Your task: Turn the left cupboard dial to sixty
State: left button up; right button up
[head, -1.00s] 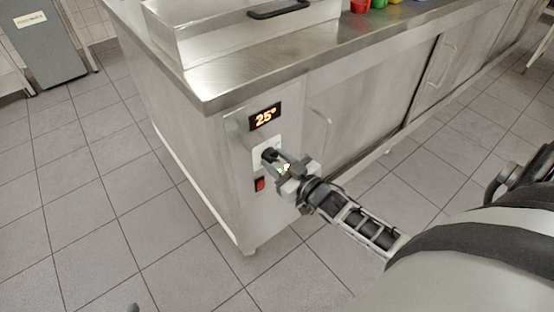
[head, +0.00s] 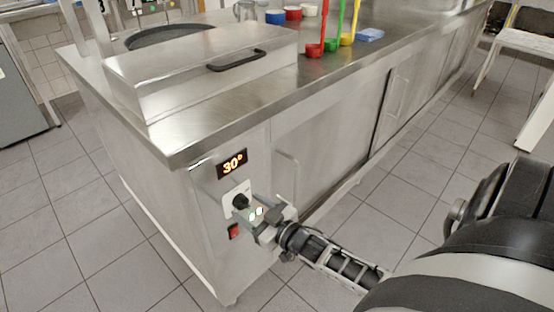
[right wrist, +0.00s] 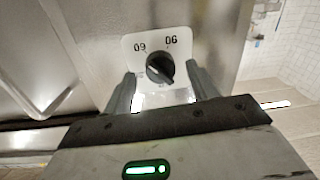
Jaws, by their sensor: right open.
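The cupboard dial (head: 240,201) is a black knob on a white plate on the cupboard's end panel. The lit display (head: 232,163) above it reads 30°. My right gripper (head: 253,211) is at the dial. In the right wrist view the open fingers (right wrist: 161,88) stand on either side of the dial (right wrist: 160,67); I cannot tell whether they touch it. The plate (right wrist: 133,67) carries numbers that look upside down, seemingly 60 at left and 90 at right. A pale pointer mark shows on the knob's lower right. My left gripper is out of view.
A red switch (head: 233,231) sits below the dial. The steel worktop (head: 190,132) overhangs the panel, with a lidded box (head: 190,75) and several coloured cups and ladles on it. A door handle (head: 290,175) stands out right of the dial. The tiled floor at left is clear.

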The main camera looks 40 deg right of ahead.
pick_arm(q)
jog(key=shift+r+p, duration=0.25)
jog(key=shift+p, duration=0.4)
pick_arm(e)
jog(key=s+d, duration=0.2)
jog(key=s, duration=1.2)
jog(key=shift+s+r, duration=0.2)
jog(key=shift+r, duration=0.2)
jog(key=shift+a, duration=0.1)
pick_arm(q)
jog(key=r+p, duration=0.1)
jog(key=p, duration=0.3)
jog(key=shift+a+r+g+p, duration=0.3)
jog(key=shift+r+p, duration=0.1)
pick_arm(e)
jog(key=s+a+r+g, duration=0.1)
jog(key=a+r+g, duration=0.2)
jog(key=a, duration=0.6)
jog(key=s+a+r+g+y, duration=0.1)
jog(key=a+r+g, duration=0.2)
jog(key=a, duration=0.6)
jog(key=shift+s+m+g, duration=0.2)
jog(key=shift+m+g, duration=0.1)
